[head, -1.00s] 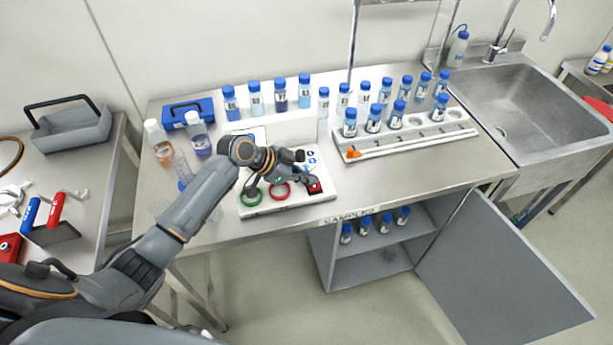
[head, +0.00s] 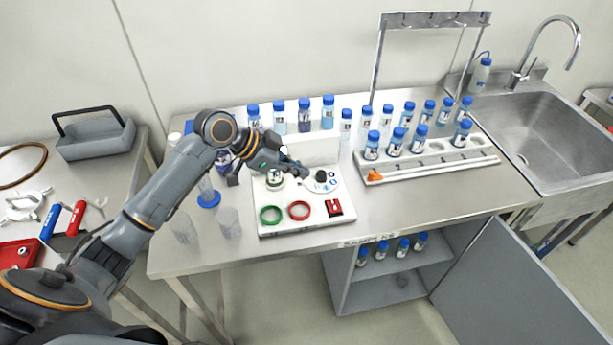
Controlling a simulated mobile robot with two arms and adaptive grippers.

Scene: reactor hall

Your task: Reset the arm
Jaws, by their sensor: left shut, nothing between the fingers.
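My left arm reaches in from the left over the steel bench. My left gripper (head: 300,170) is shut and empty, above the back part of a white board. My right gripper is not in view.
Blue-capped bottles (head: 328,113) line the bench's back; a white rack (head: 440,168) with more stands right of the board. Clear glassware (head: 185,228) stands left. A cabinet door (head: 500,285) hangs open below; a sink (head: 530,140) is far right. The bench front right is clear.

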